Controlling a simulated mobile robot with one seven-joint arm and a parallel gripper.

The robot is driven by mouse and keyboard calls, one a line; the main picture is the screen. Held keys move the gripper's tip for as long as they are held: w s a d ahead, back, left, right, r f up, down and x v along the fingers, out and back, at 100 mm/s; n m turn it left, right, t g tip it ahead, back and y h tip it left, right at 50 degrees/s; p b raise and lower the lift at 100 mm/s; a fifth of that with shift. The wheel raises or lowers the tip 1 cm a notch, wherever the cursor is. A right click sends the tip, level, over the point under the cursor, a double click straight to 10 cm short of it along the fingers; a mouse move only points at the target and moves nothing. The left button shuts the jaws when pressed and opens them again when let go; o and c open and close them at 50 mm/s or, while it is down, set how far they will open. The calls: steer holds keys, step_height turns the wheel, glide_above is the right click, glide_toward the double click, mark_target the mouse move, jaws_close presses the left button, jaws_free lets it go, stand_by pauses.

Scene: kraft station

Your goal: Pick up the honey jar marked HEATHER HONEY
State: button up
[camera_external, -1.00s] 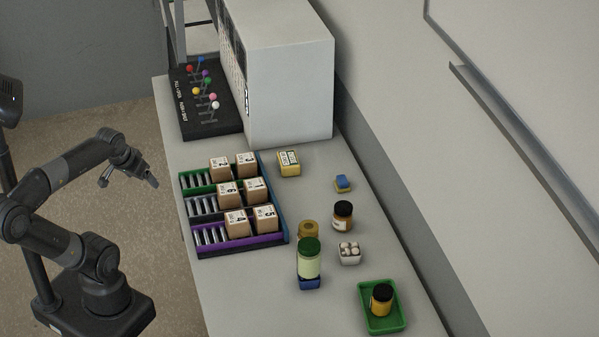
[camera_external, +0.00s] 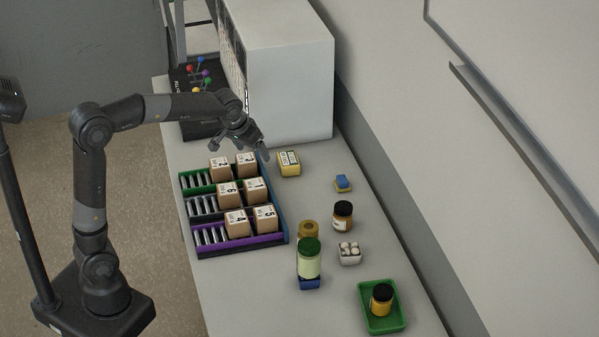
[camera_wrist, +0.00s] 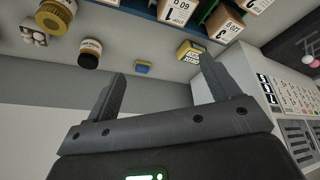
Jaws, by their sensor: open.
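Two amber jars with black lids stand on the bench in the external view. One jar with a pale label (camera_external: 342,217) stands right of centre; it also shows in the wrist view (camera_wrist: 90,52). The other jar (camera_external: 381,301), with a yellow-orange label, stands in a green tray (camera_external: 364,322) at the lower right. I cannot read either label, so I cannot tell which is HEATHER HONEY. My gripper (camera_external: 262,153) is open and empty, above the bench near the far end of the box rack, well apart from both jars. Its fingers (camera_wrist: 160,92) are spread in the wrist view.
The rack (camera_external: 195,252) holds several numbered cartons below my gripper. A yellow box (camera_external: 289,163) and sponge (camera_external: 343,183) lie nearby. A green-lidded jar (camera_external: 309,262), yellow-brown round item (camera_external: 308,227) and white container (camera_external: 349,256) stand near the jars. A white cabinet (camera_external: 285,85) stands behind.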

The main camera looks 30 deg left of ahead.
steer(key=w+d+f, duration=0.2)
steer(key=d, duration=0.4)
steer(key=w+d+f, duration=0.2)
steer(key=d+f, duration=0.1)
steer(key=d, duration=0.3)
steer(key=m, duration=0.1)
glide_above(338, 209)
steer(key=s, duration=0.3)
step_height(338, 209, down, 7)
steer(key=x, duration=0.4)
steer(key=shift+w+a+f, duration=0.1)
steer(key=shift+w+a, duration=0.15)
steer(key=shift+w, duration=0.1)
steer(key=shift+w+x, duration=0.15)
steer(key=shift+x, duration=1.35)
steer(key=shift+w+x, duration=0.2)
steer(key=shift+x, duration=1.3)
steer(key=shift+d, duration=0.15)
steer(key=shift+c, duration=0.3)
steer(key=shift+r, duration=0.2)
steer(key=c, duration=1.2)
